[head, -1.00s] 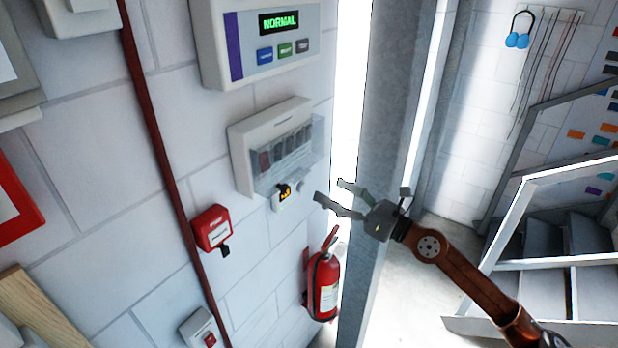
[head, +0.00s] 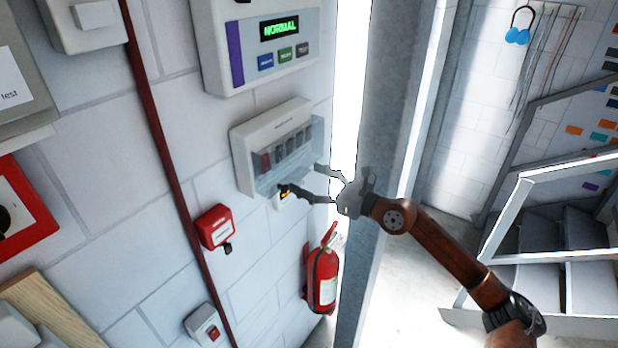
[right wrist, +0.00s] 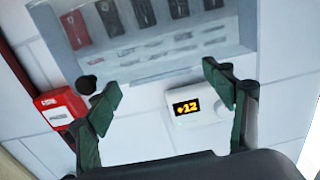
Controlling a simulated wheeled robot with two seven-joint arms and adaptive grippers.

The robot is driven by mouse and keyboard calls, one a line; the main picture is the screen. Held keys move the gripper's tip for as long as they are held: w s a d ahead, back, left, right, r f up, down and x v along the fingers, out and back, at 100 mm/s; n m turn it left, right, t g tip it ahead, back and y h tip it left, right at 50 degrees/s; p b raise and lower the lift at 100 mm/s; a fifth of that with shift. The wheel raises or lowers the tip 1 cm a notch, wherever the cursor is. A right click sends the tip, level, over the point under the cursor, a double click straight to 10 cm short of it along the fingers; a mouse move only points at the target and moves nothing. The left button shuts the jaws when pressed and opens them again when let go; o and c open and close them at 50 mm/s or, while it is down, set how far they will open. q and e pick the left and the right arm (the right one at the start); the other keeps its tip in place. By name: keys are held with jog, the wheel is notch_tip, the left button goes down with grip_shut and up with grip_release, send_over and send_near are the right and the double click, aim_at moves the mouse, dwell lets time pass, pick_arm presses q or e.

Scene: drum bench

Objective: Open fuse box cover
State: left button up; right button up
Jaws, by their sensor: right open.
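The white fuse box (head: 240,155) hangs on the wall in the head view. Its clear cover (head: 291,167) lies over a row of dark switches and looks closed. In the right wrist view the clear cover (right wrist: 160,45) fills the top, with the switches behind it. My right gripper (head: 303,180) is open and empty, its fingers spread at the lower right of the cover. In the right wrist view the gripper (right wrist: 162,82) has its fingertips by the cover's lower edge; I cannot tell whether they touch it. My left gripper is not in view.
A small white unit with a lit display (right wrist: 186,107) is just below the fuse box. A red call point (head: 216,228) and a fire extinguisher (head: 322,280) are lower down. A control panel (head: 262,45) is above. A grey steel column (head: 385,110) stands to the right.

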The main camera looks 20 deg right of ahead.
jog(key=shift+c, duration=0.5)
jog(key=c, duration=1.6)
